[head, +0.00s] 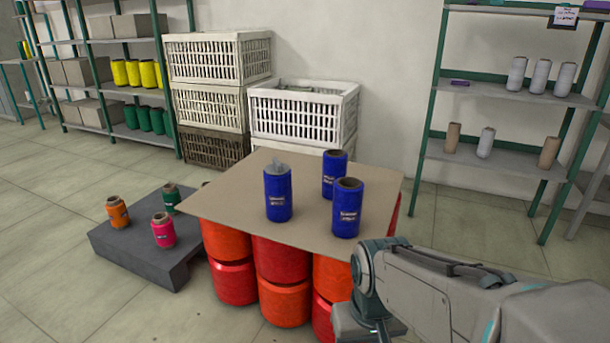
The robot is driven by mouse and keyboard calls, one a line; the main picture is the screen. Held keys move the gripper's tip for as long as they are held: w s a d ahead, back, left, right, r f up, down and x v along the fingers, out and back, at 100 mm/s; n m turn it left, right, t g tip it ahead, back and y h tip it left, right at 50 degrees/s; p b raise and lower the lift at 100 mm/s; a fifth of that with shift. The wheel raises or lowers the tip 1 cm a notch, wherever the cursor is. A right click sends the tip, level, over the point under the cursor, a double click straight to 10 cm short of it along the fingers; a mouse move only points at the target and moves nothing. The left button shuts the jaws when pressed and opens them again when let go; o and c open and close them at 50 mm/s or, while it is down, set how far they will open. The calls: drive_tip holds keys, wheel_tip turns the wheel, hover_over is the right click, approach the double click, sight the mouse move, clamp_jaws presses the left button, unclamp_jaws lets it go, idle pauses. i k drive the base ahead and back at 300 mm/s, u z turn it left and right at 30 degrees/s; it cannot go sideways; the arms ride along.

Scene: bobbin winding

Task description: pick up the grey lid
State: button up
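A small grey piece (278,165), which looks like the grey lid, sits on top of the left blue bobbin (278,196). That bobbin stands upright on a tan board (225,203). My gripper (366,322) is only partly in view at the bottom edge, right of the board's front and well apart from the lid. Its fingertips do not show, so I cannot see whether it is open or holds anything.
Two more blue bobbins (347,208) (335,174) stand right of the lidded one. Red and orange drums (281,262) support the board. A low grey platform (130,245) with small bobbins is at left. White crates (302,110) and shelves (505,95) stand behind.

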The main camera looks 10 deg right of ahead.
sight(276, 168)
drive_tip(key=z, duration=0.05)
drive_tip(key=k, duration=1.25)
drive_tip(key=u, duration=0.7)
drive_tip(key=i, duration=1.2)
drive_tip(key=z, duration=0.55)
drive_tip(key=i, duration=0.65)
drive_tip(key=z, duration=0.65)
